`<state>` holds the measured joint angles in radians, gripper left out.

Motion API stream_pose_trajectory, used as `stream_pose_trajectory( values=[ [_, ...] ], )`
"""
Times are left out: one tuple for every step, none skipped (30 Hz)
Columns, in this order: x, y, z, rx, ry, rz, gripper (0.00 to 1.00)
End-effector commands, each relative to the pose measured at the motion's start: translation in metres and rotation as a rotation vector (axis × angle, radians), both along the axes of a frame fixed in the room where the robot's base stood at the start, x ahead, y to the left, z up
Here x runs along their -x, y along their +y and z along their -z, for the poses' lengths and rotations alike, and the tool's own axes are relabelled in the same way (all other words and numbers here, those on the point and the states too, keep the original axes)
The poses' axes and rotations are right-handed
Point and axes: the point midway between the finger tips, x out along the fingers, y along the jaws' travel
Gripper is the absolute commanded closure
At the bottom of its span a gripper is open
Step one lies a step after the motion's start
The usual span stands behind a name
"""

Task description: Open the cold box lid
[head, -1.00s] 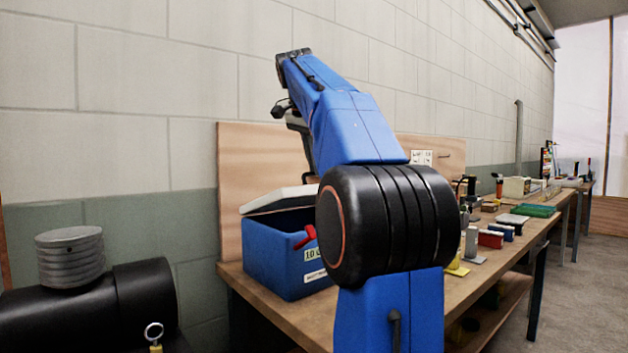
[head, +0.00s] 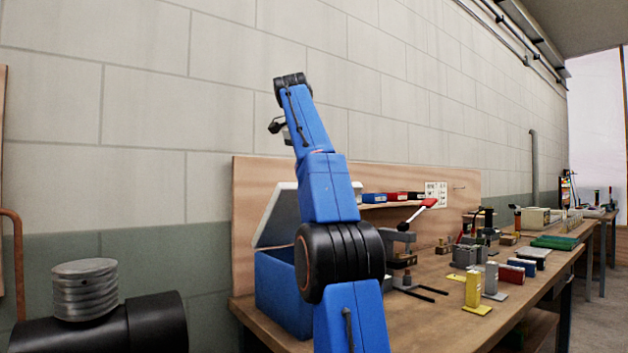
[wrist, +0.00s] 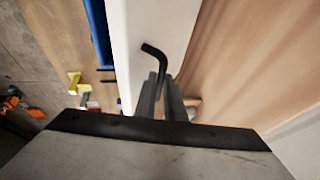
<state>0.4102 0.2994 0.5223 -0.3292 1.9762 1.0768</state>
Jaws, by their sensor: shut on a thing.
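The cold box (head: 278,290) is blue and stands on the near end of the workbench in the head view. Its white lid (head: 276,216) is tilted steeply up at the back, and the box front is partly hidden by my arm. In the wrist view the lid (wrist: 130,25) runs down the middle, with a bent black handle (wrist: 153,49) on it. My gripper (wrist: 162,82) is shut on this handle. In the head view my arm hides the gripper's fingers.
The wooden workbench (head: 420,317) runs away to the right, with a clamp-like tool with a red handle (head: 428,203) and yellow and grey blocks on it. A wooden backboard (head: 245,190) stands behind the box. A black cylinder (head: 155,320) is at the lower left.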

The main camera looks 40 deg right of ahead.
Motion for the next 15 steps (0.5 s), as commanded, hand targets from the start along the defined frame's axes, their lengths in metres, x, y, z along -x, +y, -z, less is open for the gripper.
stream_pose_trajectory(
  values=[
    [-0.0075, -0.0007, 0.0049, -0.006, 0.008, -0.005, 1.00],
    [-0.0084, -0.0007, 0.0047, -0.007, 0.009, -0.005, 1.00],
    [-0.0095, -0.0007, 0.0045, -0.007, 0.010, -0.005, 1.00],
    [-0.0100, -0.0008, 0.0041, -0.007, 0.009, -0.005, 1.00],
    [-0.0104, -0.0008, 0.0036, -0.006, 0.009, -0.005, 1.00],
    [-0.0109, -0.0008, 0.0031, -0.006, 0.008, -0.005, 1.00],
    [-0.0112, -0.0009, 0.0030, -0.006, 0.009, -0.005, 1.00],
    [-0.0115, -0.0009, 0.0030, -0.006, 0.009, -0.005, 1.00],
    [-0.0118, -0.0009, 0.0029, -0.006, 0.009, -0.005, 1.00],
    [-0.0119, -0.0009, 0.0028, -0.006, 0.009, -0.005, 1.00],
    [-0.0120, -0.0009, 0.0028, -0.006, 0.010, -0.005, 1.00],
    [-0.0121, -0.0010, 0.0027, -0.006, 0.010, -0.005, 1.00],
    [-0.0121, -0.0010, 0.0027, -0.006, 0.010, -0.005, 1.00],
    [-0.0121, -0.0010, 0.0027, -0.006, 0.010, -0.005, 1.00],
    [-0.0121, -0.0010, 0.0027, -0.006, 0.010, -0.005, 1.00]
  ],
)
